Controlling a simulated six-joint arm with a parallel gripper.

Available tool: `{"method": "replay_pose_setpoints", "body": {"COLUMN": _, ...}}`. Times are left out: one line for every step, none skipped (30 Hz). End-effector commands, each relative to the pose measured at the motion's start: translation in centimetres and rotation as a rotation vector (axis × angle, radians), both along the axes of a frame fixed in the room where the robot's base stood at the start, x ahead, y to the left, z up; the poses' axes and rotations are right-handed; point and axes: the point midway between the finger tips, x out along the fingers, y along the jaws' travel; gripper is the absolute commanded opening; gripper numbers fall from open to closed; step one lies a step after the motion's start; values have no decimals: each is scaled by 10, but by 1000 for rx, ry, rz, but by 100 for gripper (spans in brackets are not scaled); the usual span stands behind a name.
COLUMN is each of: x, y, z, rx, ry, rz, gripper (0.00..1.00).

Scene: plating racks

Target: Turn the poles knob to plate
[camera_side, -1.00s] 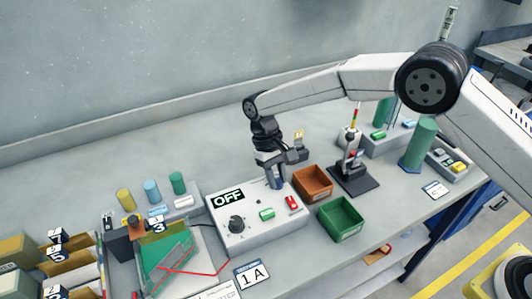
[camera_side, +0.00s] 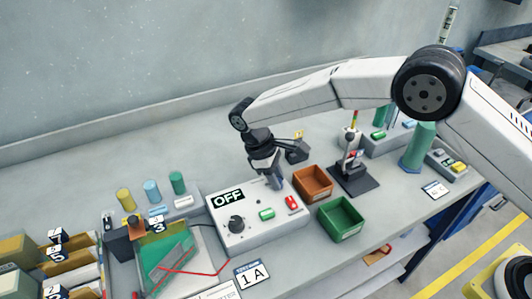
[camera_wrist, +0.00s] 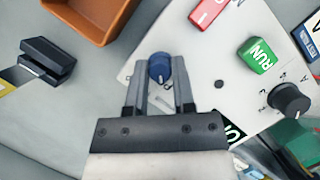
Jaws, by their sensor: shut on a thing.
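The white control box (camera_side: 246,238) stands on the bench with an OFF display (camera_side: 228,198), a black dial (camera_side: 236,224), a green RUN button (camera_side: 267,214) and a red button (camera_side: 292,203). The blue knob (camera_wrist: 160,66) shows in the wrist view between my fingertips, with a light pointer line on it. My gripper (camera_wrist: 160,80) is shut on this blue knob, one finger on each side. In the side view my gripper (camera_side: 274,184) points down at the box's back right and hides the knob. The lettering around the knob is hidden.
An orange-brown bin (camera_side: 313,182) and a green bin (camera_side: 341,218) stand right of the box. A dark stand (camera_side: 353,177) is behind them. A tank with a green panel (camera_side: 166,255) and red wires lies to the left.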

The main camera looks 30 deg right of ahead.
Motion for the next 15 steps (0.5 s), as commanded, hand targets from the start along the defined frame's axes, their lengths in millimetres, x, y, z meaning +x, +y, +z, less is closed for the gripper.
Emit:
{"method": "replay_pose_setpoints", "body": {"x": 1, "y": 0, "z": 1, "rx": 2, "ry": -4, "rz": 5, "gripper": 0}}
{"method": "replay_pose_setpoints", "body": {"x": 1, "y": 0, "z": 1, "rx": 2, "ry": -4, "rz": 5, "gripper": 0}}
{"method": "replay_pose_setpoints", "body": {"x": 1, "y": 0, "z": 1, "rx": 2, "ry": -4, "rz": 5, "gripper": 0}}
{"method": "replay_pose_setpoints", "body": {"x": 1, "y": 0, "z": 1, "rx": 2, "ry": -4, "rz": 5, "gripper": 0}}
{"method": "replay_pose_setpoints", "body": {"x": 1, "y": 0, "z": 1, "rx": 2, "ry": -4, "rz": 5, "gripper": 0}}
{"method": "replay_pose_setpoints", "body": {"x": 1, "y": 0, "z": 1, "rx": 2, "ry": -4, "rz": 5, "gripper": 0}}
{"method": "replay_pose_setpoints", "body": {"x": 1, "y": 0, "z": 1, "rx": 2, "ry": -4, "rz": 5, "gripper": 0}}
{"method": "replay_pose_setpoints", "body": {"x": 1, "y": 0, "z": 1, "rx": 2, "ry": -4, "rz": 5, "gripper": 0}}
{"method": "replay_pose_setpoints", "body": {"x": 1, "y": 0, "z": 1, "rx": 2, "ry": -4, "rz": 4, "gripper": 0}}
{"method": "replay_pose_setpoints", "body": {"x": 1, "y": 0, "z": 1, "rx": 2, "ry": -4, "rz": 4, "gripper": 0}}
{"method": "replay_pose_setpoints", "body": {"x": 1, "y": 0, "z": 1, "rx": 2, "ry": -3, "rz": 4, "gripper": 41}}
{"method": "replay_pose_setpoints", "body": {"x": 1, "y": 0, "z": 1, "rx": 2, "ry": -3, "rz": 4, "gripper": 53}}
{"method": "replay_pose_setpoints", "body": {"x": 1, "y": 0, "z": 1, "rx": 2, "ry": -3, "rz": 4, "gripper": 63}}
{"method": "replay_pose_setpoints", "body": {"x": 1, "y": 0, "z": 1, "rx": 2, "ry": -3, "rz": 4, "gripper": 66}}
{"method": "replay_pose_setpoints", "body": {"x": 1, "y": 0, "z": 1, "rx": 1, "ry": -3, "rz": 3, "gripper": 66}}
